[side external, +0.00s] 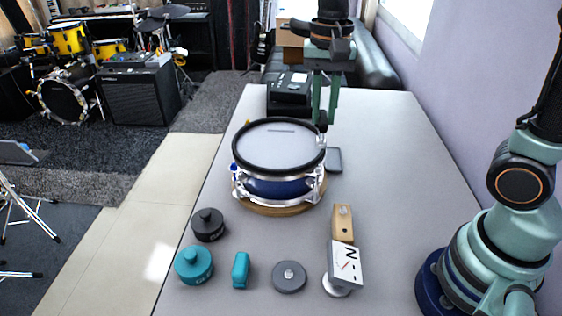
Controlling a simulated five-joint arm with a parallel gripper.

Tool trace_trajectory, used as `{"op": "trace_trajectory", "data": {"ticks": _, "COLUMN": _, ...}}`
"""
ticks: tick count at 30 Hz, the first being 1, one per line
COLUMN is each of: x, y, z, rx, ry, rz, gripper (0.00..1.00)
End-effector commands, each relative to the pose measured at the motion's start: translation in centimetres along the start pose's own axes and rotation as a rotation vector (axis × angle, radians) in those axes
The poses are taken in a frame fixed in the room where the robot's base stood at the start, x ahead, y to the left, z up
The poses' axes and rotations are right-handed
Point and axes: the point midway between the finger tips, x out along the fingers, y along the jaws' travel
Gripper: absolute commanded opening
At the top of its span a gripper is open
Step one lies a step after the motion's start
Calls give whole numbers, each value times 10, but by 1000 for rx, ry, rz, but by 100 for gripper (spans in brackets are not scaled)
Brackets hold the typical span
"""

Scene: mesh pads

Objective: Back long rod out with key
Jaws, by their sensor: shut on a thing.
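A blue mesh-pad drum (275,188) with a black hoop and a pale mesh head stands on a round wooden base at the middle of the table. Silver rods and lugs show around its side, one at the front right (317,187); I cannot tell which is the long one. My gripper (322,115) points down at the drum's far right rim. It is shut on a small dark piece, seemingly the key (321,127), just at the hoop's edge. The key is small and partly hidden by the fingers; I cannot tell whether it is seated on a rod.
A black box (290,92) stands behind the drum. The table's right side is clear.

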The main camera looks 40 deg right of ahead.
Motion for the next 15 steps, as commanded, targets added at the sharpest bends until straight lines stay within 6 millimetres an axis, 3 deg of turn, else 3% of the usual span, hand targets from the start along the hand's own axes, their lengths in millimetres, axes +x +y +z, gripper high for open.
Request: {"op": "trace_trajectory", "data": {"ticks": 15, "x": 32, "y": 0, "z": 0, "rx": -1, "ry": -2, "rz": 3, "gripper": 0}}
